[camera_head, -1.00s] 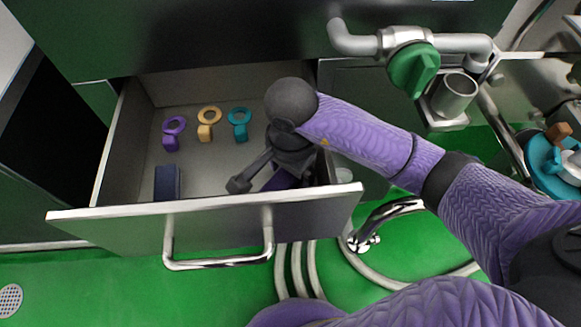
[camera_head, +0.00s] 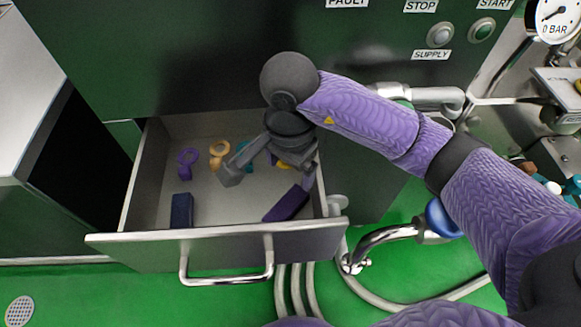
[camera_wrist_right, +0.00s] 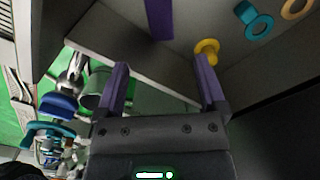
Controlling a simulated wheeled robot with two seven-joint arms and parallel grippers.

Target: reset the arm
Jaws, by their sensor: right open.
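My right arm reaches in from the right, and its gripper (camera_head: 270,178) is over the open drawer (camera_head: 215,238). The jaws are apart with nothing between them; the gripper also shows open in the right wrist view (camera_wrist_right: 162,68). A purple block (camera_head: 287,204) lies in the drawer, below and apart from the fingers. It also shows in the wrist view (camera_wrist_right: 158,18). A yellow ring piece (camera_wrist_right: 207,48) lies near it, mostly hidden behind the gripper in the head view. My left gripper is not in view.
The drawer also holds a purple ring piece (camera_head: 186,162), an orange ring piece (camera_head: 218,152), a partly hidden teal ring piece (camera_wrist_right: 255,22) and a dark blue block (camera_head: 181,210). The drawer handle (camera_head: 228,278) juts forward. A metal pipe (camera_head: 385,240) is right of the drawer.

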